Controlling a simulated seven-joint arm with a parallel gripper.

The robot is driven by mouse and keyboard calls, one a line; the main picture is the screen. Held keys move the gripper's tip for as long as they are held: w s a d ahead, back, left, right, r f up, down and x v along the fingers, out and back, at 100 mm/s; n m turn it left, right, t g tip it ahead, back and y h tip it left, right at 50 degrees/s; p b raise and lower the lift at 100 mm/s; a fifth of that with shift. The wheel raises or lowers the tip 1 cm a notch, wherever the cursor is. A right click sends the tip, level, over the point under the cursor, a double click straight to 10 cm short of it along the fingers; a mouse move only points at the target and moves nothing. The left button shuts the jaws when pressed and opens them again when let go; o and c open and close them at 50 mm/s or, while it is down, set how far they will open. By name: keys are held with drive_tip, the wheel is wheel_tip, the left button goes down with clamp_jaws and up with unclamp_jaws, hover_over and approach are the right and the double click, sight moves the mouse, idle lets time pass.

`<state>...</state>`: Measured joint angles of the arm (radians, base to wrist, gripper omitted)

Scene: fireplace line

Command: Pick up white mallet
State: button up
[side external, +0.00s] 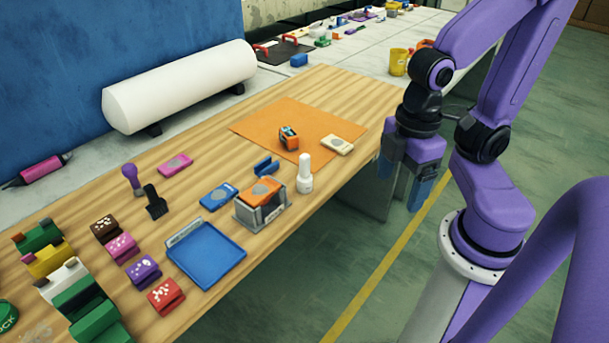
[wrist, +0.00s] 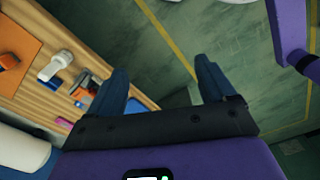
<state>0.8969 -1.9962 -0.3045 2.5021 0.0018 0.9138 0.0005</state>
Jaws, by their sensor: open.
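The white mallet (side external: 305,177) stands upright on the wooden table, its narrow end up, beside the front edge of the orange mat. In the wrist view a white object that looks like the mallet (wrist: 55,66) is at the left. My gripper (side external: 402,182) is open and empty, pointing down past the table's right edge, to the right of the mallet and clear of it. In the wrist view both fingers (wrist: 160,75) are spread with only floor between them.
A grey holder with an orange-topped block (side external: 262,205) stands close left of the mallet. The orange mat (side external: 265,125) carries an orange block (side external: 289,137) and a cream block (side external: 337,144). A blue tray (side external: 206,255) and several coloured blocks lie nearer the camera.

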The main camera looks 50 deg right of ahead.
drive_tip(key=c, duration=0.4)
drive_tip(key=shift+o, duration=0.2)
drive_tip(key=w+a+m+h, duration=0.1)
drive_tip(key=w+a+m, duration=0.1)
drive_tip(key=w+m, duration=0.6)
drive_tip(key=m+h, duration=0.3)
drive_tip(key=m, duration=2)
hover_over(306, 164)
drive_tip(key=w+a, duration=0.2)
drive_tip(key=a, duration=0.1)
wheel_tip(306, 164, down, 2)
drive_tip(key=x, duration=1.1)
drive_tip(key=s+x, duration=0.1)
drive_tip(key=x, duration=0.4)
drive_tip(key=shift+a+f, duration=0.25)
drive_tip(key=shift+f, duration=0.25)
